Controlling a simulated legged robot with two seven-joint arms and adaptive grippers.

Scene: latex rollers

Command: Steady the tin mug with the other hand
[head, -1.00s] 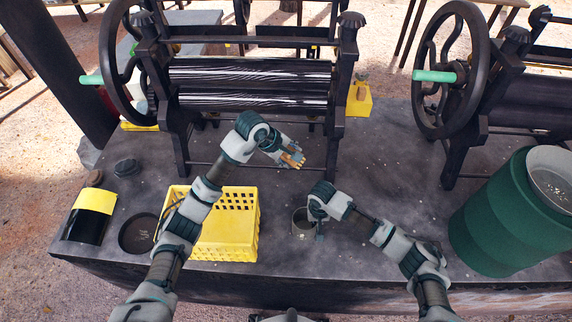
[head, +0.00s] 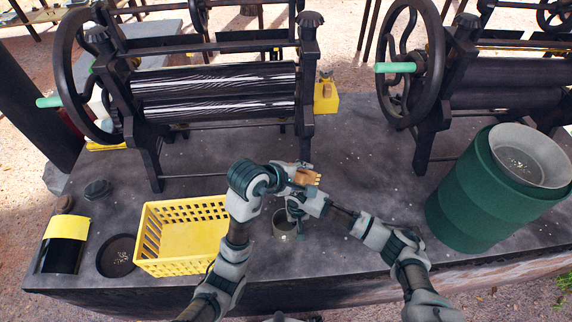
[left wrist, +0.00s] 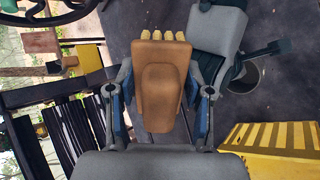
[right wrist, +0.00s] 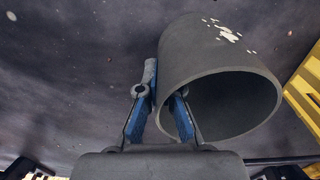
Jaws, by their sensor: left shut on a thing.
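The tin mug (head: 281,229) stands on the dark bench top, partly hidden by my right gripper; its grey wall and open mouth fill much of the right wrist view (right wrist: 215,60). My right gripper (head: 295,225) is at the mug. Its blue fingers (right wrist: 162,112) are apart, one outside the wall and the other in front of the mouth; I cannot tell whether they press on it. My left gripper (head: 300,178) is shut on a brush (left wrist: 160,85) with a brown wooden body and yellowish bristles, held above and just behind the mug.
A yellow crate (head: 150,236) stands left of the mug, with a dark round dish (head: 116,256) beyond it. A green barrel (head: 470,205) stands at the right. Roller machines (head: 215,90) stand behind. Bare bench lies between mug and barrel.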

